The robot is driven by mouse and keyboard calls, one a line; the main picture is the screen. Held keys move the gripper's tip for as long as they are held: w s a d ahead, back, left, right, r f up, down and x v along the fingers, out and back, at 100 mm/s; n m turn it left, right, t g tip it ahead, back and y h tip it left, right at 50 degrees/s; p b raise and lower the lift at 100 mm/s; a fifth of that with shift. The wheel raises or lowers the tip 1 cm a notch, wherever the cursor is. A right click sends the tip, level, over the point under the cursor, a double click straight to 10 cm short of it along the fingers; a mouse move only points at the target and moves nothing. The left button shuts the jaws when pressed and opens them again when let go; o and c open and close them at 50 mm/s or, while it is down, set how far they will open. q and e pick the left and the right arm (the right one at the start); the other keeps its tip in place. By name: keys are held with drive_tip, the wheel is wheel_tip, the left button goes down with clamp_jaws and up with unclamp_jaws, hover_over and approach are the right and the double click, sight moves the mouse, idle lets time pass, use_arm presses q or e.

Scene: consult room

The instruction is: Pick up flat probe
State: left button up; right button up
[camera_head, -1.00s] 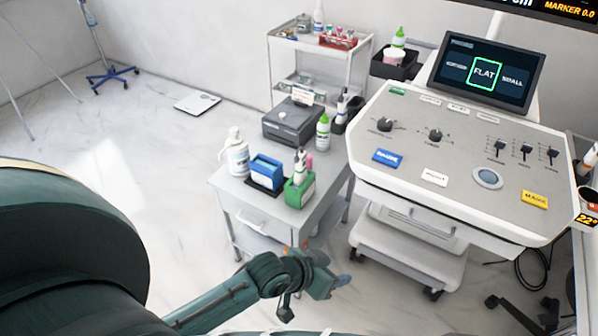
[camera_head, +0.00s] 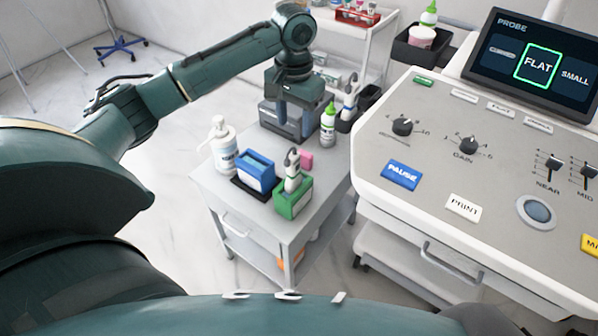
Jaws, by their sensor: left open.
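The screen (camera_head: 540,62) on the console has FLAT outlined in green. A light grey and dark probe (camera_head: 292,170) stands upright in a green holder (camera_head: 295,203) on the white cart. Another pale probe-like item (camera_head: 350,97) stands in a dark holder behind it, to the right. I cannot tell by shape which one is the flat probe. My right gripper is not in view.
The console (camera_head: 440,175) stands close on the right.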

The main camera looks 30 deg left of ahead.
sight(293, 155)
use_arm(q)
drive_tip(key=f, duration=0.6)
drive_tip(key=shift+s+b, duration=0.25)
drive_tip(key=shift+b, duration=0.1)
drive_tip(key=shift+w+a+f+b, duration=0.1)
drive_tip(key=shift+f+b, duration=0.1)
drive_tip(key=shift+f, duration=1.3)
drive_tip(key=shift+a+f+b, duration=0.1)
drive_tip(key=shift+f+b, duration=0.05)
drive_tip(key=shift+f, duration=1.35)
drive_tip(key=shift+c, duration=0.3)
drive_tip(key=shift+r, duration=0.1)
drive_tip(key=c, duration=0.9)
